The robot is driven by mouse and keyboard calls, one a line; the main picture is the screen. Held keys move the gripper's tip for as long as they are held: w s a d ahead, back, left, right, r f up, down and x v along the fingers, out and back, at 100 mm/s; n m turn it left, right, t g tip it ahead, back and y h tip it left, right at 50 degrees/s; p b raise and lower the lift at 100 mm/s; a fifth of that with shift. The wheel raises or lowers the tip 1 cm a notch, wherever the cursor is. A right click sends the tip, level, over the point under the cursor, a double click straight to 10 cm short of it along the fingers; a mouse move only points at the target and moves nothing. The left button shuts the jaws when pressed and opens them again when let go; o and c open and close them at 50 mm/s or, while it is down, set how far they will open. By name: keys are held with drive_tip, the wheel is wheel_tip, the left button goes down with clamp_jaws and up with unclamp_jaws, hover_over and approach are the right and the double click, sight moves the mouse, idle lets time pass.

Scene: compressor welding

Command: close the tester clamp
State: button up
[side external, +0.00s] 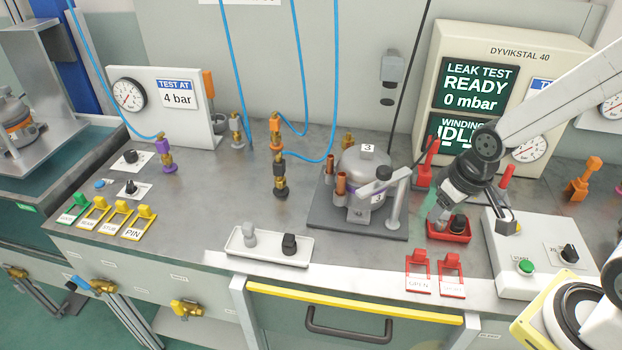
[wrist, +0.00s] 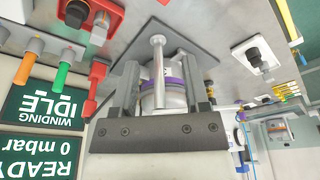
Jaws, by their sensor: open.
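The tester clamp (side external: 396,205) stands at the front right of the silver compressor (side external: 352,165). It has a grey post and a grey arm with a black knob (side external: 384,173), reaching left toward the compressor's front. In the wrist view, a pale metal post (wrist: 158,60) shows between my fingers, in front of the compressor's purple-banded body (wrist: 178,92). My gripper (wrist: 160,64) is open, with two grey fingers spread apart. In the side view my wrist is right of the clamp, above the red tray; the fingertips are hard to make out. I see no finger contact with the clamp.
The red tray (side external: 449,236) with a black plug lies right of the compressor's dark plate (side external: 325,212). A white tray (side external: 268,255) with two connectors is front left. A white start box (side external: 525,285) is right. The tester display (side external: 478,85) reads READY, 0 mbar. Blue hoses hang behind.

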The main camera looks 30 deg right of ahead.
sight(386, 176)
drive_tip(key=o, duration=0.3)
drive_tip(key=shift+r, duration=0.1)
drive_tip(key=w+v, duration=0.2)
drive_tip(key=v, duration=0.5)
drive_tip(key=w+d+n+t, duration=0.55)
drive_tip(key=w+t, duration=0.25)
drive_tip(key=w, duration=0.5)
drive_tip(key=s+a+n+y, duration=0.5)
drive_tip(key=n+y, duration=0.1)
drive_tip(key=y, duration=0.9)
drive_tip(key=shift+g, duration=0.3)
drive_tip(key=shift+s+a+f, duration=0.1)
drive_tip(key=shift+a+f, duration=0.1)
drive_tip(key=shift+f, duration=1.8)
